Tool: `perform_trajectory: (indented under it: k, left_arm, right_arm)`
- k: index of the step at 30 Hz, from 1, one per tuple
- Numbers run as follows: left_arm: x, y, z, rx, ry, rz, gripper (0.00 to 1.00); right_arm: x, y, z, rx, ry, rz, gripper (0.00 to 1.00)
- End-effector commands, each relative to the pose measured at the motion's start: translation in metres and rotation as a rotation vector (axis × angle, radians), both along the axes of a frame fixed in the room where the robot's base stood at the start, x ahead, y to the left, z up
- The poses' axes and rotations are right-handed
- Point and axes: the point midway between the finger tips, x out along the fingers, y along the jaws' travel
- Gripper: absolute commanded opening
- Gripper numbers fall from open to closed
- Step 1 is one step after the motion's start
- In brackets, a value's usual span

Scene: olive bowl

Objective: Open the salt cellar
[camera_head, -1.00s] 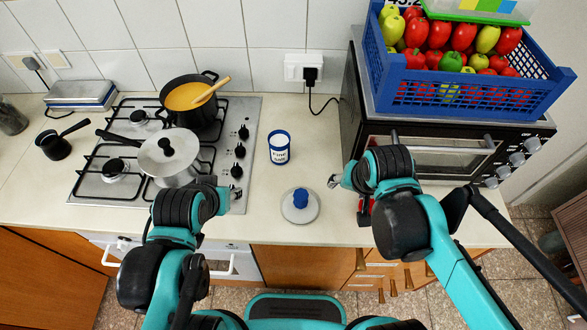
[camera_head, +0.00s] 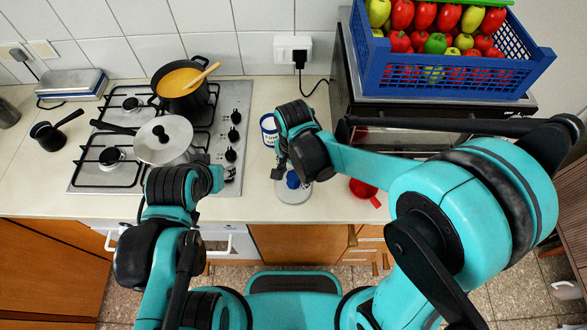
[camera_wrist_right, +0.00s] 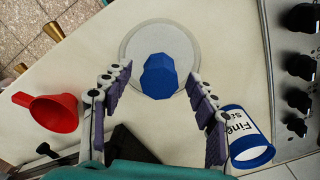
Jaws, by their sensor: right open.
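The salt cellar (camera_head: 292,195) is a low, pale round dish with a blue knob (camera_head: 293,180) on top, standing on the counter near its front edge. In the right wrist view its pale disc (camera_wrist_right: 135,40) and blue knob (camera_wrist_right: 159,76) lie straight ahead. My right gripper (camera_head: 278,172) is above the cellar, open, with its fingers (camera_wrist_right: 154,80) on either side of the knob and no visible contact. My left gripper (camera_head: 218,178) is beside the hob's front right corner; its fingers are too small to read.
A white and blue fine salt can (camera_head: 268,130) stands close behind the cellar, near the right finger in the wrist view (camera_wrist_right: 246,135). A red funnel-like item (camera_head: 364,189) lies to the right. The hob (camera_head: 228,178) with pots is left; an oven carrying a blue crate (camera_head: 450,80) is right.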

Motion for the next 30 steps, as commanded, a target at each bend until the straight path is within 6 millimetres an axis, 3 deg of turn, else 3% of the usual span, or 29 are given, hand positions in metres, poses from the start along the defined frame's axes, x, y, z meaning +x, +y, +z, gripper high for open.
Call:
perform_trajectory:
  k: [4,14,20,30]
  left_arm:
    - [0.0001,0.0,-0.0046,0.0,0.0,0.0,0.4]
    - [0.0001,0.0,-0.0045,0.0,0.0,0.0,0.4]
    - [0.0001,0.0,-0.0045,0.0,0.0,0.0,0.4]
    - [0.0001,0.0,-0.0013,0.0,0.0,0.0,0.4]
  right_arm:
    - [0.0003,-0.0001,-0.0136,0.0,0.0,0.0,0.59]
    - [0.0,-0.0003,-0.0159,0.001,-0.001,0.0,0.59]
    - [0.0001,-0.0002,-0.0158,0.001,-0.001,0.0,0.07]
    - [0.0001,-0.0002,-0.0117,0.001,-0.001,0.001,0.07]
